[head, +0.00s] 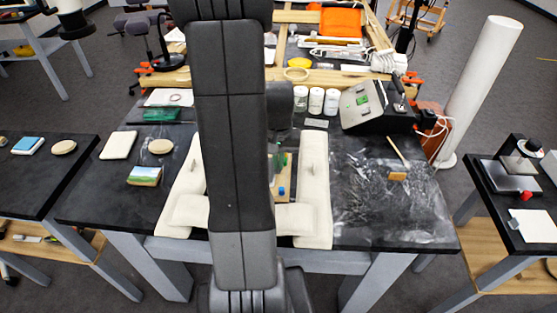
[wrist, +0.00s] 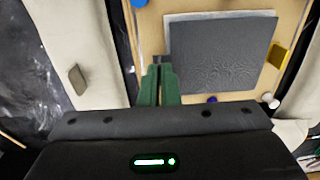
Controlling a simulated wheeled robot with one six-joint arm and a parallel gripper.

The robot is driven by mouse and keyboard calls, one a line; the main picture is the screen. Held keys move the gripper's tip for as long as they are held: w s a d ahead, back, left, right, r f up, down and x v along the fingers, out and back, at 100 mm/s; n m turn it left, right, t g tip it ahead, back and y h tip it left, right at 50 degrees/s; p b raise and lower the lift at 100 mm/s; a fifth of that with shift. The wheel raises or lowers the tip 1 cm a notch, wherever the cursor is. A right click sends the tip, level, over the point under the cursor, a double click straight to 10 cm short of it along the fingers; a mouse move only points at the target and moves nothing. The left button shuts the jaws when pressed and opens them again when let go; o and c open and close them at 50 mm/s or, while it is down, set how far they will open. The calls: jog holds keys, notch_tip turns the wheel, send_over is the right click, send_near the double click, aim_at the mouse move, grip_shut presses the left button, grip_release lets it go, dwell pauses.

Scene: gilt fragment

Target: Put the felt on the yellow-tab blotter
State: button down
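The felt (wrist: 222,58) is a dark grey square sheet in the wrist view. A white blotter (wrist: 215,14) shows as a strip along the felt's upper edge, and a yellow tab (wrist: 279,56) sticks out on the right. My gripper (wrist: 160,66) has green fingers close together at the felt's left edge, with a small dark piece between their tips that seems part of the felt. Whether the felt touches the blotter or hangs just above it I cannot tell. In the head view my arm hides most of this spot.
The wooden board (wrist: 200,6) lies between pale cushions (head: 314,190). A blue tab (wrist: 138,3) and a dark blue piece (wrist: 212,99) sit on the board. White jars (head: 316,100) and a grey device (head: 376,105) stand behind. A brush (head: 397,176) lies right.

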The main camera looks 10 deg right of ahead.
jog(key=shift+f+b, duration=0.35)
jog(key=shift+f, duration=0.15)
dwell(0.4)
jog(key=c, duration=1.6)
grip_release()
notch_tip(320, 180, up, 14)
jog(key=shift+f, duration=0.1)
